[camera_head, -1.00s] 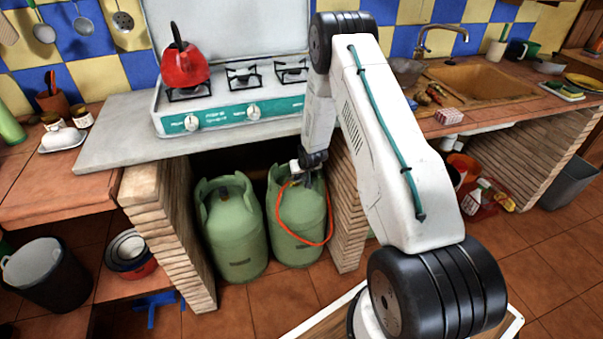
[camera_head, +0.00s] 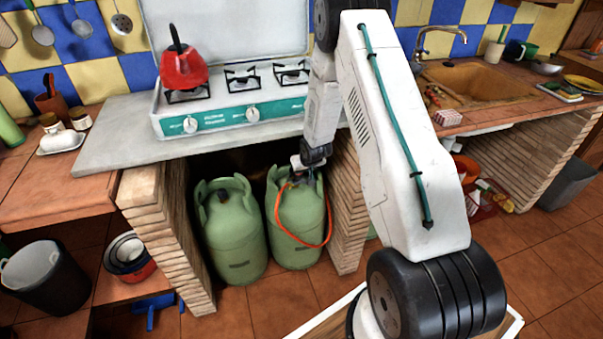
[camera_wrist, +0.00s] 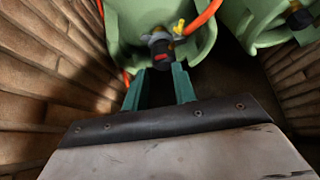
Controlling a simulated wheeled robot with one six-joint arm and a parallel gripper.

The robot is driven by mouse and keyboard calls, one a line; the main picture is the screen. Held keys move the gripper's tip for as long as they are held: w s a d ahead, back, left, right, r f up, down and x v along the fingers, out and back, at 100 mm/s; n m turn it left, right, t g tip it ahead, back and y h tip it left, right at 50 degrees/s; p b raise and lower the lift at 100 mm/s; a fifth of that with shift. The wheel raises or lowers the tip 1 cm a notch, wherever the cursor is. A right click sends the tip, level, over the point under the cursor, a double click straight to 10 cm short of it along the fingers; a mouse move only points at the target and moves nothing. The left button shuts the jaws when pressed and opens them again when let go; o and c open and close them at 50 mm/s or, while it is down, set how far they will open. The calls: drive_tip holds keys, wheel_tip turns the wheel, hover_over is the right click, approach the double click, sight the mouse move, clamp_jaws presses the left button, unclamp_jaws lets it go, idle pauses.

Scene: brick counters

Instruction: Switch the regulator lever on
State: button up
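The regulator (camera_wrist: 160,48) is a dark body with a red mark on top of the right green gas cylinder (camera_head: 297,232). Its small yellow lever (camera_wrist: 178,27) sticks out beside the orange hose (camera_wrist: 203,16). My gripper (camera_wrist: 159,76) is open, with two teal fingers apart and nothing seen between them. In the wrist view the fingertips are just below the regulator's dark end; I cannot tell whether they touch it. In the head view my wrist mostly hides the regulator.
A second green cylinder (camera_head: 232,230) stands to the left in the same alcove. Brick walls (camera_head: 165,235) close in on both sides, and the counter with the stove (camera_head: 232,118) is above. A red kettle (camera_head: 184,68) sits on the stove.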

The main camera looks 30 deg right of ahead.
drive_tip(key=shift+s+a+r, duration=0.1)
drive_tip(key=shift+s+r, duration=0.3)
drive_tip(key=shift+r, duration=0.2)
drive_tip(key=s+a+f+g, duration=0.1)
drive_tip(key=s+f+g, duration=0.15)
drive_tip(key=s, duration=0.45)
drive_tip(key=s+a+r+n, duration=0.1)
drive_tip(key=s+a+r, duration=0.5)
drive_tip(key=s+r, duration=0.5)
drive_tip(key=s+a+r+n+g+y, duration=0.1)
drive_tip(key=s+a+r, duration=0.6)
drive_tip(key=s+r, duration=0.4)
drive_tip(key=s+a+r+n+g, duration=0.1)
drive_tip(key=s+a+r, duration=0.6)
drive_tip(key=r, duration=1.4)
drive_tip(key=s, duration=0.5)
drive_tip(key=shift+y, duration=0.3)
